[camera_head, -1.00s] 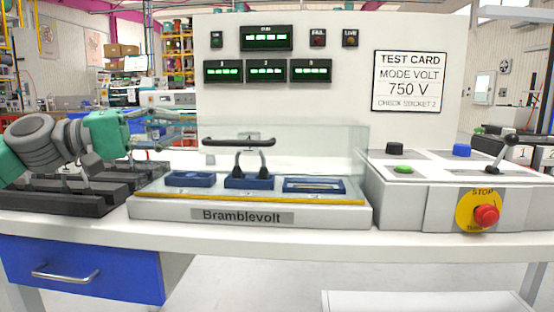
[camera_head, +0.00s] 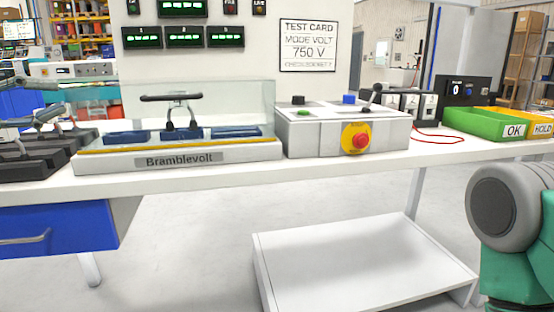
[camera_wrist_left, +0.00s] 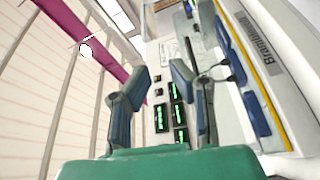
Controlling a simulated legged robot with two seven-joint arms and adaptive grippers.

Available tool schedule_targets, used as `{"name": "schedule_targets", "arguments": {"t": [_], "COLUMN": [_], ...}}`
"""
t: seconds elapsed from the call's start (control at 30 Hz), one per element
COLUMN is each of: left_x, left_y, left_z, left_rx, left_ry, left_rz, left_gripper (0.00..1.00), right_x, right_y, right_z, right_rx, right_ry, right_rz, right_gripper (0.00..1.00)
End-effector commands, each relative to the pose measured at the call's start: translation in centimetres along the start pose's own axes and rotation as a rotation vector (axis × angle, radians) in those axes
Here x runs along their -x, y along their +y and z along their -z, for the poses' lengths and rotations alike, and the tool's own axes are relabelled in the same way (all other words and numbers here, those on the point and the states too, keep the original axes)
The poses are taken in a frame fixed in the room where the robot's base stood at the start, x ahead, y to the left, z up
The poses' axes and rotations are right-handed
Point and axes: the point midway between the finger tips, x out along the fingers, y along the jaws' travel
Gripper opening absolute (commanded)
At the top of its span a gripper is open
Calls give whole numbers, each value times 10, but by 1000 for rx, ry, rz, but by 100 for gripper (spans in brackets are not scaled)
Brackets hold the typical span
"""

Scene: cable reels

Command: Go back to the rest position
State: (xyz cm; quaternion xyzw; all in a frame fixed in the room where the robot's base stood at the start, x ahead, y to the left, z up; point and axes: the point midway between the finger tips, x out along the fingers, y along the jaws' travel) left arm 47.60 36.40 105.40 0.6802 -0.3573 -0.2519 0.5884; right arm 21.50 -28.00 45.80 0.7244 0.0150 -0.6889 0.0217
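My left gripper (camera_wrist_left: 162,78) shows in the left wrist view with its two grey fingers spread apart and nothing between them. In the head view only a small part of it can be made out at the left edge, above the black racks (camera_head: 22,170). The Bramblevolt tester (camera_head: 110,165) stands on the white bench, with a clear cover and a black handle (camera_head: 170,97) above its blue sockets (camera_head: 127,137). My left gripper is apart from the tester. A grey and green part of my right arm shows at the lower right of the head view; its gripper is out of view.
A grey control box (camera_head: 330,137) with a red stop button (camera_head: 361,139) stands right of the tester. A green OK bin (camera_head: 485,122) and a yellow HOLD bin (camera_head: 540,127) are farther right. A blue drawer (camera_head: 70,232) hangs under the bench, with a white low shelf (camera_head: 360,265) below.

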Motion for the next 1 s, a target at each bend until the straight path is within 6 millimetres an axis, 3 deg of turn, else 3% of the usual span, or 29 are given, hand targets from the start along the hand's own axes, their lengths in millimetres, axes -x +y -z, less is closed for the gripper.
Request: {"name": "schedule_targets", "arguments": {"t": [0.37, 0.57, 0.67, 0.77, 0.8, 0.87, 1.0], "left_x": [-42, -66, -77, -84, -83, -79, -52], "left_y": [-66, -128, -171, -228, -256, -297, -384], "left_z": [-18, -38, -55, -81, -95, -118, -175], "left_rx": [19, 30, 31, 28, 24, 15, -31], "left_ry": [-11, -26, -41, -67, -82, -108, -186], "left_rz": [177, 328, 429, 562, 626, 723, 943], "left_gripper": [19, 19, 19, 19, 19, 19, 19], "right_x": [0, 0, 0, 0, 0, 0, 0], "right_y": [0, 0, 0, 0, 0, 0, 0], "right_z": [0, 0, 0, 0, 0, 0, 0], "right_rx": [0, 0, 0, 0, 0, 0, 0], "right_ry": [1, 0, 0, 0, 0, 0, 0], "right_rz": [0, 0, 0, 0, 0, 0, 0], "right_gripper": [40, 40, 40, 40, 40, 40, 40]}}
